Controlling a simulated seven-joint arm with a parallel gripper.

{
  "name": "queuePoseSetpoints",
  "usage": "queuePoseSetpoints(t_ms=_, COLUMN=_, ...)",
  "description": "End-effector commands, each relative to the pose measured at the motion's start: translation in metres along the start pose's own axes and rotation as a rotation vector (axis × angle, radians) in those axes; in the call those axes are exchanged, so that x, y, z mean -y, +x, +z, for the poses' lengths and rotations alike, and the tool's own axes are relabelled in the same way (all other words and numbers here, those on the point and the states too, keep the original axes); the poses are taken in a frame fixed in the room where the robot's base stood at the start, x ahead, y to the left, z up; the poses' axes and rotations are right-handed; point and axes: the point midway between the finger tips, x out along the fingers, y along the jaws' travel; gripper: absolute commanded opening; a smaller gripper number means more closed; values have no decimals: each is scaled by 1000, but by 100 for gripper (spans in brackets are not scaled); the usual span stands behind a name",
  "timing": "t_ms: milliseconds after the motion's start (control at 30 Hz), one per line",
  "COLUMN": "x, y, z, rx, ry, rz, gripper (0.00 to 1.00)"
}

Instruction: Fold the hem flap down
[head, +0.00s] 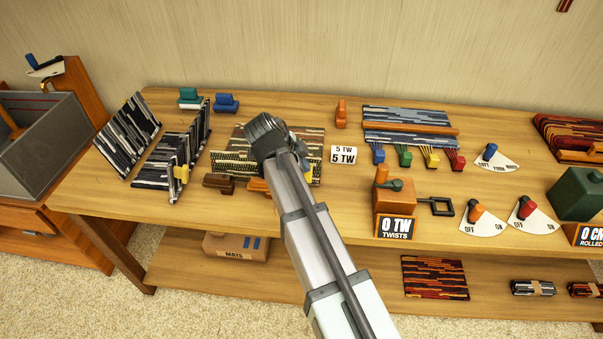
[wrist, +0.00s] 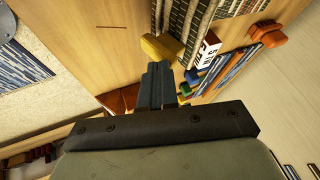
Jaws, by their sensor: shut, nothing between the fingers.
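A striped woven mat (head: 233,145) lies on the bench, partly hidden behind my gripper (head: 266,146). It also shows at the top of the wrist view (wrist: 206,12). A narrow band runs along its front edge; I cannot tell whether this is the hem flap or whether it is raised. In the wrist view my gripper (wrist: 156,68) is shut and empty, its fingertips close to a yellow block (wrist: 163,46) beside the mat. Contact cannot be judged. Farther left, a dark striped piece (head: 172,150) has upright panels and a yellow tab (head: 181,173).
A brown block (head: 218,183) and an orange block (head: 259,186) lie in front of the mat. A blue striped mat (head: 405,117) with coloured tassel blocks and an orange "0 TW" box (head: 393,199) lie farther right.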

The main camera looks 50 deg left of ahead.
Motion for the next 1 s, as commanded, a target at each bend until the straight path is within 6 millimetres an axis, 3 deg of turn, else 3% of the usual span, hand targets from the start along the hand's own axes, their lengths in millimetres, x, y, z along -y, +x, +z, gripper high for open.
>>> queuePoseSetpoints(t_ms=33, x=12, y=1, z=0, rx=8, ry=-15, rz=37, gripper=0)
queuePoseSetpoints(t_ms=167, x=23, y=3, z=-3, rx=29, ry=-50, rz=117, gripper=0)
queuePoseSetpoints(t_ms=567, x=60, y=19, z=-6, rx=27, ry=-48, rz=112, gripper=0)
queuePoseSetpoints(t_ms=1000, x=98, y=53, z=0, rx=27, ry=-49, rz=111, gripper=0)
